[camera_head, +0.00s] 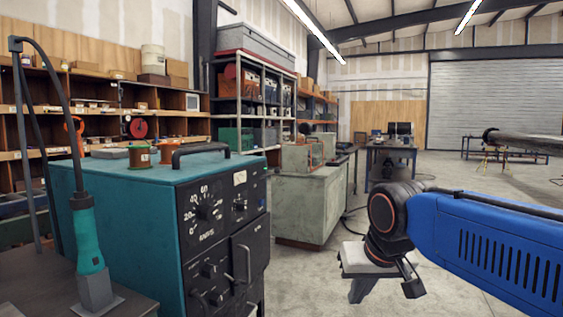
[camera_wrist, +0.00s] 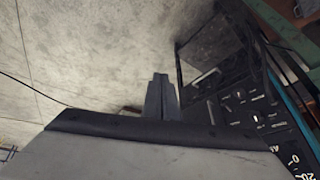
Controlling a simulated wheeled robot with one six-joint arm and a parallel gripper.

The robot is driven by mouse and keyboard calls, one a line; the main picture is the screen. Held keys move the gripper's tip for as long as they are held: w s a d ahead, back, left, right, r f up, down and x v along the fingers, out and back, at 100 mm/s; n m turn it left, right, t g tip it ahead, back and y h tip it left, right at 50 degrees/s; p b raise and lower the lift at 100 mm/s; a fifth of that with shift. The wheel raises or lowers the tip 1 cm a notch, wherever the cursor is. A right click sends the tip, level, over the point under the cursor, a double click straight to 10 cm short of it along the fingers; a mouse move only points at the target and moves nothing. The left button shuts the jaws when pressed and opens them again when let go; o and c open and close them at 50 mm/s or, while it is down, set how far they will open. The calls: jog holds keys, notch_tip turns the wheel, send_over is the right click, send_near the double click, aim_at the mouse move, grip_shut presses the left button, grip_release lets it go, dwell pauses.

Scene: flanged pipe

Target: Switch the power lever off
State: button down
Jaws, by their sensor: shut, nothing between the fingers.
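The teal power unit (camera_head: 130,185) stands at the left in the head view, with a black front panel of dials and knobs. A pale bar-like handle (camera_head: 247,262), perhaps the power lever, is on the lower right of that panel. A similar pale bar (camera_wrist: 203,77) shows on the dark panel in the wrist view. I cannot tell its on or off position. My gripper (camera_wrist: 160,80) is shut and empty, its fingers left of the panel and apart from the bar in the picture. In the head view my gripper (camera_head: 363,288) hangs right of the unit, with open floor between.
A teal torch (camera_head: 88,240) with a cable stands on a bench at the left. Spools (camera_head: 139,156) and a black carry handle are on top of the unit. A pale green cabinet (camera_head: 305,205) stands behind. Concrete floor is clear around my arm.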

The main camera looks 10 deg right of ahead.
jog(key=w+a+r+m+t, duration=0.1)
jog(key=w+a+r+m, duration=0.1)
jog(key=w+r, duration=1.4)
jog(key=w+a+r+m+t, duration=0.2)
jog(key=w+r+m, duration=0.3)
jog(key=w+r, duration=1.2)
jog(key=shift+w+a+r, duration=0.2)
jog(key=shift+w+a, duration=0.05)
jog(key=shift+a, duration=0.1)
send_over(269, 174)
jog(key=s+d, duration=0.4)
notch_tip(269, 174, down, 11)
jog(key=shift+a, duration=0.25)
jog(key=shift+w+r, duration=0.1)
